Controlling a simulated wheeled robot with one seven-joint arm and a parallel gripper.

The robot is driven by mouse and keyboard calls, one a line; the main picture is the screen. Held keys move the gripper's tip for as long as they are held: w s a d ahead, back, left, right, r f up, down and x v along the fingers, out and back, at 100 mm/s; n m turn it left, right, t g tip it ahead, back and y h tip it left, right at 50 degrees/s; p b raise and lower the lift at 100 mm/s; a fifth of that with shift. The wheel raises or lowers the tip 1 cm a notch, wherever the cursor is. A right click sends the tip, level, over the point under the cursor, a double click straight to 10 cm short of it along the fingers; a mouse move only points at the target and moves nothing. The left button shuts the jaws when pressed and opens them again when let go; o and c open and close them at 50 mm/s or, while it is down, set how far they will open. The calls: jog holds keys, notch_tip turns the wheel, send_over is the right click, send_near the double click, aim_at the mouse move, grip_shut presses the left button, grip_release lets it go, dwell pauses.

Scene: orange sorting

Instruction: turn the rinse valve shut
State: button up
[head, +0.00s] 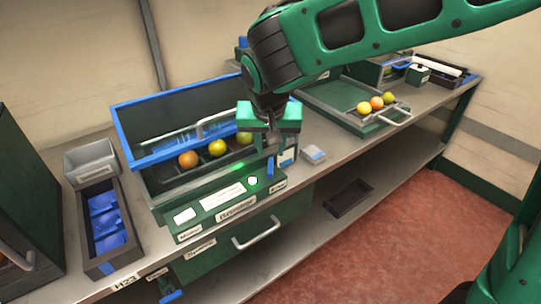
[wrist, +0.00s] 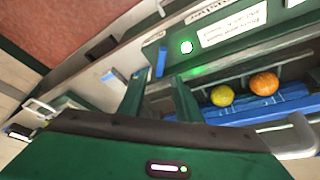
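A blue lever (head: 270,167), which looks like the rinse valve's handle, stands upright at the right end of the green washing unit's front panel (head: 215,200). It also shows in the wrist view (wrist: 160,62), just beyond the gap between my fingertips. My gripper (head: 272,148) points down above and behind the lever. In the wrist view its two fingers (wrist: 158,92) are apart with nothing between them. No contact with the lever is visible. The small label beside the lever is too blurred to read surely.
A fruit tray (head: 350,100) stands farther right. Another blue handle (head: 172,296) shows low at the bench front.

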jog(key=shift+v, duration=1.05)
